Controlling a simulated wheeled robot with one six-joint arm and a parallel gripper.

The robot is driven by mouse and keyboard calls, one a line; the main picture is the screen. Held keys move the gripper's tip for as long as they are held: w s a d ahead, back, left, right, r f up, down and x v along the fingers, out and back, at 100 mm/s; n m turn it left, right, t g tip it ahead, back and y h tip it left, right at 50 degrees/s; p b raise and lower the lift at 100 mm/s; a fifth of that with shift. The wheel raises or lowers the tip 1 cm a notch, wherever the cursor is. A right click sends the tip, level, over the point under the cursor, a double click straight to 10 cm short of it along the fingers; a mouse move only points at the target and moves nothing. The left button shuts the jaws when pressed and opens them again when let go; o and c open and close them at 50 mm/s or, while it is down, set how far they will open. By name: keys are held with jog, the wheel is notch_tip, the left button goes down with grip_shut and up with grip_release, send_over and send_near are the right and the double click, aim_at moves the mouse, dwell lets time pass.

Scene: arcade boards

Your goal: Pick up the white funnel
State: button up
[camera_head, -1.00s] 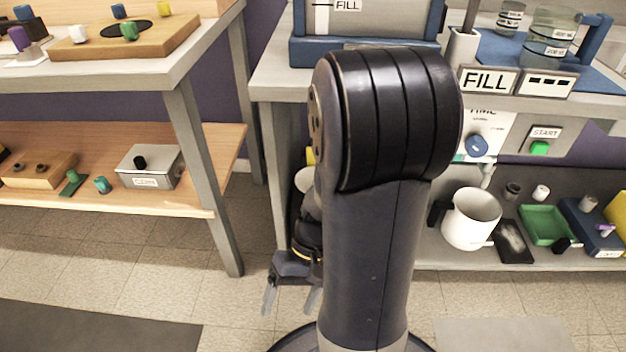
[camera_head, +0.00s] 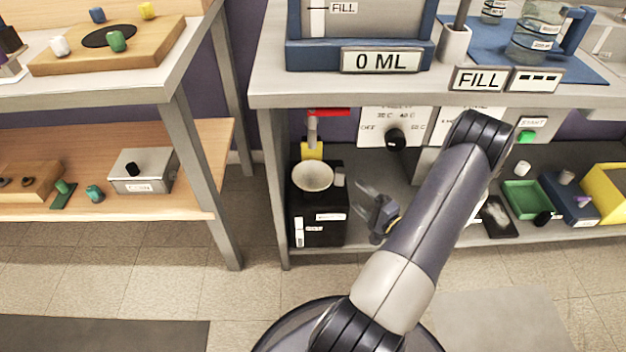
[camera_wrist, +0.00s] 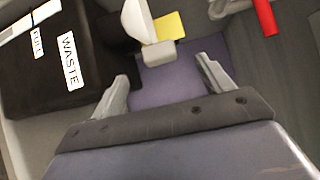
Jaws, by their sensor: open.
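The white funnel (camera_head: 313,176), seen as a shallow off-white cone, sits on top of a black box (camera_head: 318,222) on the lower shelf in the head view. My gripper (camera_head: 357,197) is just right of the box, its fingers pointing left, apart from the funnel. In the wrist view my gripper (camera_wrist: 162,72) has its fingers spread with nothing between them. The black box (camera_wrist: 60,60), labelled WASTE, lies to the upper left there.
A small pale block (camera_head: 339,177) is beside the funnel, and a yellow piece (camera_head: 312,151) is behind it. The upper shelf (camera_head: 300,92) hangs over this space. A green tray (camera_head: 526,199) is further right. A wooden bench (camera_head: 100,165) stands at left.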

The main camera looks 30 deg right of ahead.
aim_at(338, 176)
jog(key=w+b, duration=0.1)
jog(key=w, duration=0.4)
jog(key=shift+w, duration=0.15)
jog(key=w+b, duration=0.1)
jog(key=w, duration=0.3)
jog(key=shift+f, duration=0.2)
jog(key=shift+w+a+r, duration=0.1)
jog(key=shift+w, duration=0.6)
jog(key=shift+c, duration=0.3)
jog(key=c, duration=1.1)
